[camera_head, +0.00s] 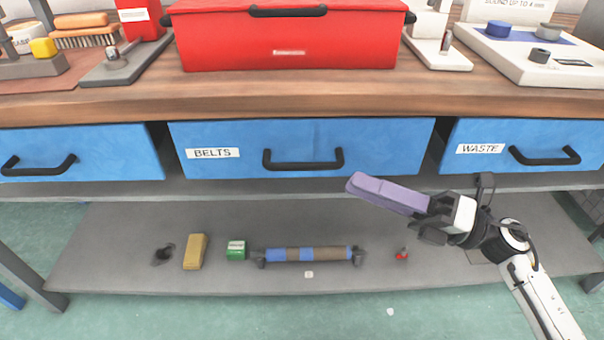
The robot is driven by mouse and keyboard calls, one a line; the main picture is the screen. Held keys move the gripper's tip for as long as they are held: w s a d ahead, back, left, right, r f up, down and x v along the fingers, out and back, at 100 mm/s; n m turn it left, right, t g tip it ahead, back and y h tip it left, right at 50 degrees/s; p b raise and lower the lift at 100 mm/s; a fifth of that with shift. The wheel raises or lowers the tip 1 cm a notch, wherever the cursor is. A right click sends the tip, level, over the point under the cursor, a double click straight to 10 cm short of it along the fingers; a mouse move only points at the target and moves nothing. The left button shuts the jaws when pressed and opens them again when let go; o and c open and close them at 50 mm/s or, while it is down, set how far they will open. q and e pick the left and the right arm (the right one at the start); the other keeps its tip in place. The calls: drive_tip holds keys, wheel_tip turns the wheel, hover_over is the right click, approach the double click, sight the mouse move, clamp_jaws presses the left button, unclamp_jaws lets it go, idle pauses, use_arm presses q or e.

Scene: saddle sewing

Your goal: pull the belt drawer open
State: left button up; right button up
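The belt drawer (380,150) is the blue middle drawer under the bench top, with a white label reading BELTS (213,153). Its front looks level with the drawers beside it. Its black bar handle (303,164) sits at the middle of the front, with nothing gripping it. My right gripper (432,212) is at the lower right, in front of the shelf and right of the handle. It is shut on a purple block (388,192), which sticks out to the left, below the drawer's right end. My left gripper is not in view.
A blue drawer labelled WASTE (527,135) is on the right, and another blue drawer (90,152) is on the left. A red toolbox (290,40) stands on the wooden bench top (300,97). The lower shelf (120,250) holds a roller (308,254), a green box (236,250) and a yellow block (195,252).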

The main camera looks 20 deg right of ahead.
sight(309, 163)
drive_tip(key=x, duration=1)
drive_tip(key=shift+s+a, duration=0.15)
drive_tip(key=shift+a, duration=0.05)
clamp_jaws()
